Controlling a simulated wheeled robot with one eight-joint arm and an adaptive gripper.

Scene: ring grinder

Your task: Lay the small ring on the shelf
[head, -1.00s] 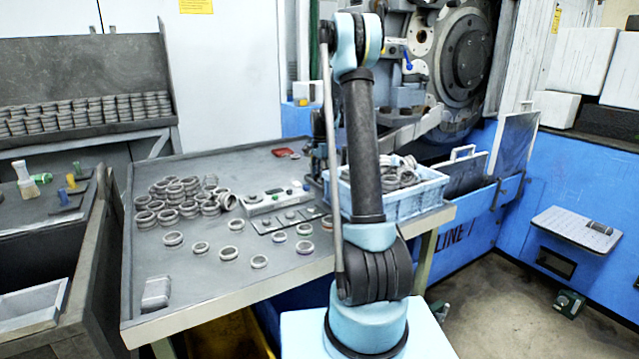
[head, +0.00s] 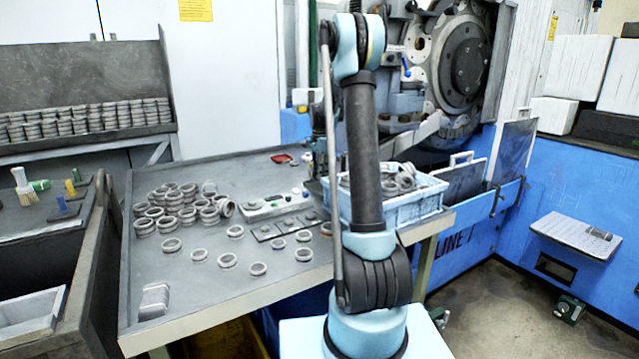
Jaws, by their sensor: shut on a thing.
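I cannot tell which one is the small ring. The shelf (head: 75,140) at the upper left has a tall dark back panel and holds long rows of stacked rings. My arm rises in the middle of the view and bends away at the top. My gripper and anything in it are hidden behind the arm.
A pile of rings (head: 180,205) covers the table's (head: 220,295) left rear. A grey control box (head: 270,203) and blue crate (head: 405,207) of rings stand right of it. The grinder (head: 465,60) is behind. A brush (head: 25,187) stands on the left bench.

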